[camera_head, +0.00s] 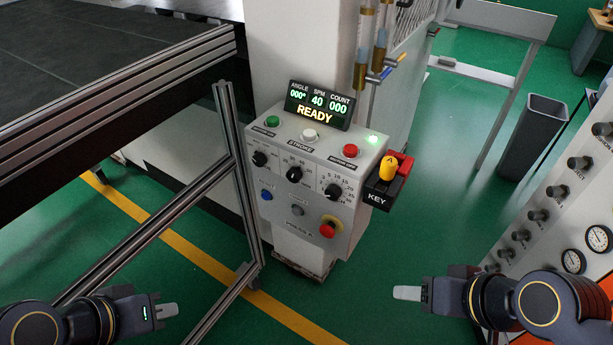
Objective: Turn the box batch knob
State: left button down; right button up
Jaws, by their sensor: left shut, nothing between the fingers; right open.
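A grey control box (316,150) stands on a pedestal in the middle of the head view. It carries three black knobs in a slanting row: a left one (259,158), a middle one (294,174) and a right one (333,191) with a number scale around it. Their name labels are too small to read, so I cannot tell which is the batch knob. My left gripper (167,311) is shut and empty at the lower left, apart from the box. My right gripper (405,293) is open and empty at the lower right, apart from the box.
A display (318,105) on the box reads READY. The box also has coloured buttons, a red emergency stop (328,230) and a key switch block (387,180). A metal frame (190,205) stands left of it; a gauge panel (545,215) stands at the right.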

aim_at(332, 193)
jog(key=k+l+u, duration=0.15)
jog(key=u, duration=0.2)
jog(key=k+l+u, duration=0.1)
jog(key=u, duration=0.25)
jog(key=k+u, duration=0.2)
jog(key=u, duration=0.15)
